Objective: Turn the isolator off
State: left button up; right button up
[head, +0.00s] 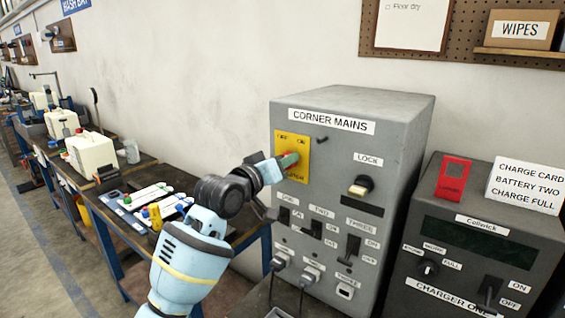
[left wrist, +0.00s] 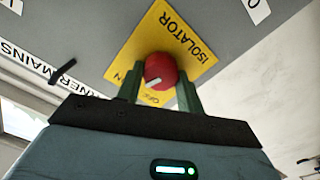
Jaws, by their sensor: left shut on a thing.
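The isolator is a red knob (left wrist: 160,71) on a yellow plate (head: 303,145) at the upper left of the grey cabinet face marked CORNER MAINS (head: 330,121). The plate also shows in the left wrist view (left wrist: 178,38), where it reads ISOLATOR. A white mark shows on the knob's face. My left gripper (head: 287,160) is at the plate, its green fingers on both sides of the knob; it also shows in the left wrist view (left wrist: 160,88), shut on the knob. In the head view the fingers hide most of the knob. My right gripper is not in view.
Below the isolator are several labelled switches and plugged cables. A charger box (head: 480,245) with a red card (head: 453,177) stands at the right. A bench with white jugs (head: 93,157) runs along the left wall.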

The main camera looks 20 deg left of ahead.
pick_arm(q)
jog(key=n, duration=1.2)
jog(key=shift+a+f, duration=0.1)
jog(key=shift+f, duration=0.15)
jog(key=shift+n, duration=0.3)
jog(key=o, duration=1)
jog(key=v, duration=0.7)
jog(key=shift+s+a, duration=0.15)
jog(key=shift+s, duration=0.2)
